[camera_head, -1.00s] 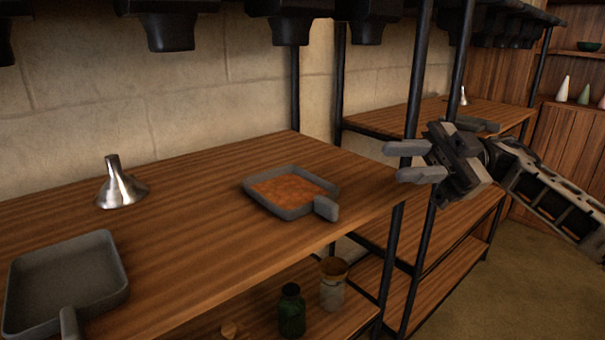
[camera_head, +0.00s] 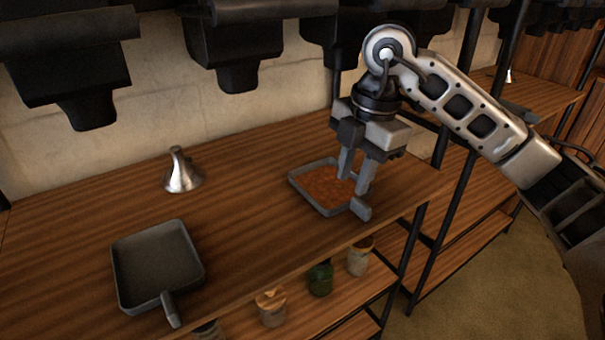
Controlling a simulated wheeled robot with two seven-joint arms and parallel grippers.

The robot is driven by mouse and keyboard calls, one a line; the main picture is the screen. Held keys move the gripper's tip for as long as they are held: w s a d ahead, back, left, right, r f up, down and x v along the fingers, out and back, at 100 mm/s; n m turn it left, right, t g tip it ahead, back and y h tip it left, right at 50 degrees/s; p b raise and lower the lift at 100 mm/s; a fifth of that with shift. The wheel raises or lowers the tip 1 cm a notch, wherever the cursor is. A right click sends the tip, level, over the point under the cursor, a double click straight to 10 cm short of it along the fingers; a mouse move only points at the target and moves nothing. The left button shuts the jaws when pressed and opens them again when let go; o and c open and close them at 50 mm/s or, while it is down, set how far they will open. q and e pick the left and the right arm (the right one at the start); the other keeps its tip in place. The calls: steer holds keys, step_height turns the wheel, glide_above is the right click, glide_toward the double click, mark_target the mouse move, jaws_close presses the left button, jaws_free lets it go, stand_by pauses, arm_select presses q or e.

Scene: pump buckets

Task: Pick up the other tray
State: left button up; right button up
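A grey tray with reddish-brown filling (camera_head: 322,190) sits on the wooden shelf at the right, its short handle toward the front right. A second grey tray (camera_head: 155,262), empty, sits at the front left with its handle pointing to the front. My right gripper (camera_head: 354,185) points down over the right part of the filled tray, near its handle. Its two fingers are apart, with a gap between them. I cannot tell whether they touch the tray. My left gripper is not in view.
A metal funnel (camera_head: 182,172) stands on the shelf between the trays, farther back. Dark pump spouts (camera_head: 238,60) hang above. Several jars, one a green jar (camera_head: 320,278), stand on the lower shelf. A black upright post (camera_head: 458,195) stands right of the shelf.

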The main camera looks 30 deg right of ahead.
mark_target(344, 204)
steer(key=shift+m+t+h, duration=0.3)
steer(key=shift+m+h, duration=0.1)
steer(key=shift+h, duration=0.1)
steer(key=f, duration=0.2)
steer(key=w+f, duration=0.1)
steer(key=f, duration=0.4)
steer(key=shift+w+a, duration=0.15)
steer(key=shift+w, duration=0.1)
steer(key=shift+r, duration=0.1)
jaws_close()
